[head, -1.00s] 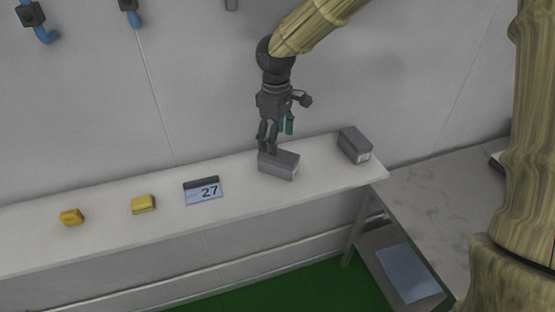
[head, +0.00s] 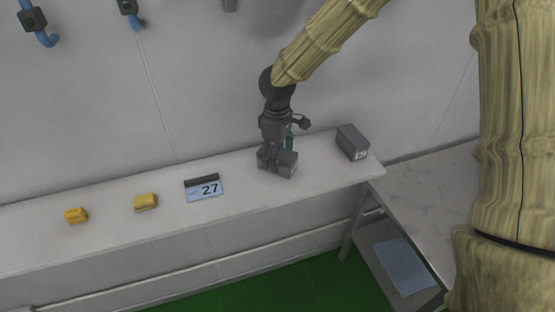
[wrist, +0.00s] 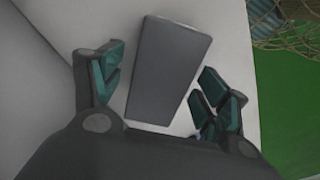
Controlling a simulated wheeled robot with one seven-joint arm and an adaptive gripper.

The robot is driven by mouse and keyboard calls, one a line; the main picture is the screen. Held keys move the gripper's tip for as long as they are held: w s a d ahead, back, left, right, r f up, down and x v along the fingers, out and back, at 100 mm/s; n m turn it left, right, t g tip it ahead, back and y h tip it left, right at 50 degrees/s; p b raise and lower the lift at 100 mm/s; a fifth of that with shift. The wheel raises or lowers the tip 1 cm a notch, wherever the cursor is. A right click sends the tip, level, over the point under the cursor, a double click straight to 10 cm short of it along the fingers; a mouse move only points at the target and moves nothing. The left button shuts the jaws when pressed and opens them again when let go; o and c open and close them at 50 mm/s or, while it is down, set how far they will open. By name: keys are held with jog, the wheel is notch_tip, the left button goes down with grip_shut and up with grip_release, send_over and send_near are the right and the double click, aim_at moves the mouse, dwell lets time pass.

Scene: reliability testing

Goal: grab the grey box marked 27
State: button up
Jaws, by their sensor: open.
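A grey box (head: 288,168) sits on the white shelf, directly under my gripper (head: 272,158), which partly hides it in the head view. In the wrist view the grey box (wrist: 168,72) lies between the spread teal-padded fingers of my open gripper (wrist: 163,90). A gap shows on each side, so the fingers look apart from it. No number is readable on this box. A second grey box (head: 352,141) with a small unreadable label stands to the right.
The white shelf (head: 105,225) runs along the grey wall. Two yellow blocks (head: 146,201) (head: 76,215) sit at its left. A lower grey surface (head: 425,185) adjoins at the right. Green floor (head: 290,285) lies below. Blue hooks (head: 137,22) hang on the wall.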

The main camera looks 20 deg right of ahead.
jog(key=c, duration=1.4)
jog(key=shift+c, duration=0.2)
jog(key=shift+r, duration=0.2)
